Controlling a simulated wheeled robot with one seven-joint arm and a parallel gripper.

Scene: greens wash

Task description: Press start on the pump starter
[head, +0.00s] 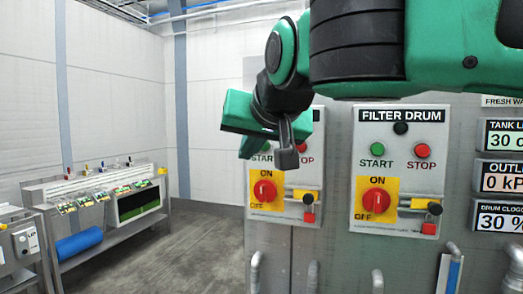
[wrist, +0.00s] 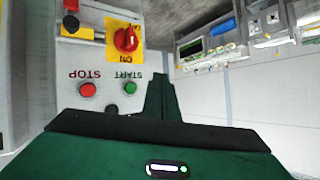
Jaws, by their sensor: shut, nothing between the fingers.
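The left starter panel (head: 285,215) stands beside the FILTER DRUM panel in the head view; my arm hides its title. Its green START button (head: 265,147) shows partly beside my gripper (head: 250,148), and its red STOP button (head: 303,148) is to the right. The wrist view shows a panel upside down, with the green START button (wrist: 130,87), the red STOP button (wrist: 87,89) and a red rotary switch (wrist: 127,39) at ON. My gripper is shut and empty; its green fingers (wrist: 159,82) appear beside START in the wrist view. I cannot tell any contact.
The FILTER DRUM panel (head: 398,215) has its own green START (head: 377,149) and red STOP (head: 422,150). Readout displays (head: 502,178) are at the far right. Pipes (head: 377,281) stick up below the panels. A bench (head: 100,205) stands left, with open floor (head: 195,240) between.

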